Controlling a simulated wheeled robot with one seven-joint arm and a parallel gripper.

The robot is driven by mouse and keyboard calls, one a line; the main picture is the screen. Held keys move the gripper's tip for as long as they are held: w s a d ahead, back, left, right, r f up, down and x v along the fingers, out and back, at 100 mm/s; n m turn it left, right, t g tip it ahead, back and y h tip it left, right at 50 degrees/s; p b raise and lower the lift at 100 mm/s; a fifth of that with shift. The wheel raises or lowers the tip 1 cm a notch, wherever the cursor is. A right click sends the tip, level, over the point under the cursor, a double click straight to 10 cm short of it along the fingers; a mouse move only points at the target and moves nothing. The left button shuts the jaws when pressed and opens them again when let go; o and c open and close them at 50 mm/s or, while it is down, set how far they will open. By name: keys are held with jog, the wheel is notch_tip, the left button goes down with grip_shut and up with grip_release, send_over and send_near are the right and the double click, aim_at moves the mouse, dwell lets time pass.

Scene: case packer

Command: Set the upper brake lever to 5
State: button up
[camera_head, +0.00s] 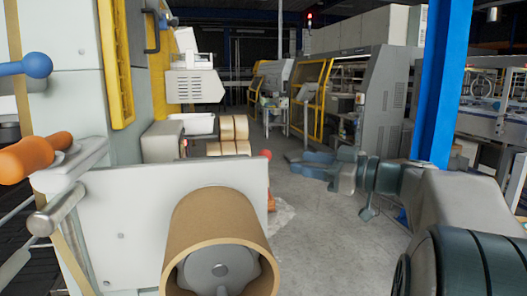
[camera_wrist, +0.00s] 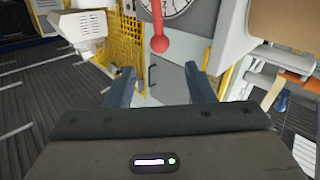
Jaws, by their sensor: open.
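A lever with a red ball end (camera_wrist: 160,43) hangs in front of a round white dial (camera_wrist: 180,8) with black marks in the wrist view. The dial is cut by the top edge, and I cannot read the setting. A red ball (camera_head: 266,155) also shows at the right edge of the white plate in the head view; the dial is hidden there. I cannot tell whether this is the upper lever. My gripper (camera_wrist: 161,82) is open and empty, its fingers apart below the red ball. In the head view my gripper (camera_head: 303,163) is right of the red ball.
A cardboard roll core (camera_head: 218,230) sticks out of the white plate (camera_head: 130,220) at front. An orange handle (camera_head: 35,157) and a blue ball knob (camera_head: 38,65) are on the left. A blue post (camera_head: 441,80) stands behind my arm. The floor aisle (camera_head: 320,210) is clear.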

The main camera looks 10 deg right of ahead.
aim_at(264, 153)
jog(key=p+x, duration=0.3)
jog(key=x, duration=0.8)
jog(key=shift+w+p, duration=0.1)
jog(key=shift+p, duration=0.3)
jog(key=shift+f, duration=0.1)
